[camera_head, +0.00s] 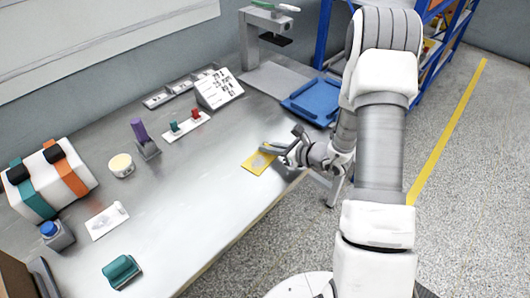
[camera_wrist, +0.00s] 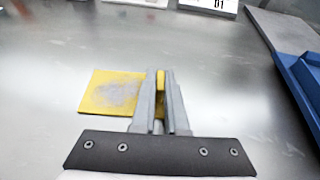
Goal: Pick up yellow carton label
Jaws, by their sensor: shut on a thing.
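The yellow carton label (camera_head: 257,163) is a flat yellow piece with a greyish smudge on its face, near the right edge of the metal bench (camera_head: 195,200). In the wrist view the label (camera_wrist: 112,92) extends to the left of the fingers, and a yellow strip shows between them. My gripper (camera_head: 272,149) is shut on the label at its right part. It also shows in the wrist view (camera_wrist: 161,100), with two grey fingers close together. The fingers hide part of the label. I cannot tell whether the label touches the bench.
A blue tray (camera_head: 312,102) lies to the right, also in the wrist view (camera_wrist: 303,85). A panel with green and red switches (camera_head: 185,127), a printed card (camera_head: 219,89) and a purple-handled item (camera_head: 143,138) stand further left.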

